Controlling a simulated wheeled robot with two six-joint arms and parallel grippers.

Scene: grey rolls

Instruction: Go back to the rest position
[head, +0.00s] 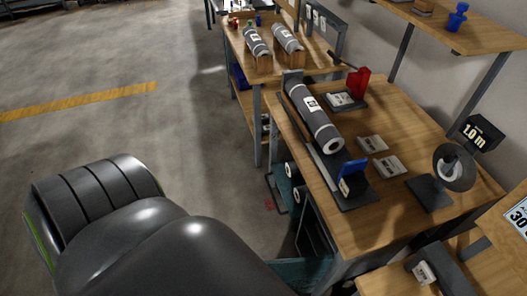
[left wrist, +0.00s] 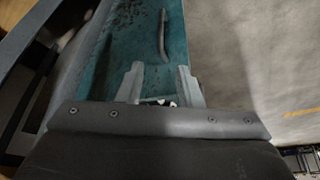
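My left gripper (left wrist: 158,82) shows in the left wrist view with its two pale fingers apart and nothing visible between them. Beyond the fingers is a worn teal surface (left wrist: 120,45) with a thin dark bar (left wrist: 162,35) on it. The head view shows large dark arm links of mine at the lower left, but neither gripper. A grey roll (head: 315,115) with a white label lies on a dark fixture on the near wooden table, clear of my arm. Two more grey rolls (head: 257,43) (head: 288,39) lie on wooden supports on the far table.
The near table (head: 405,115) also bears a blue block (head: 352,178), a red part (head: 358,83), white-labelled pieces (head: 372,144) and a dark round stand (head: 454,167). Teal containers stand below its left edge. Open concrete floor (head: 110,125) with a yellow line lies to the left.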

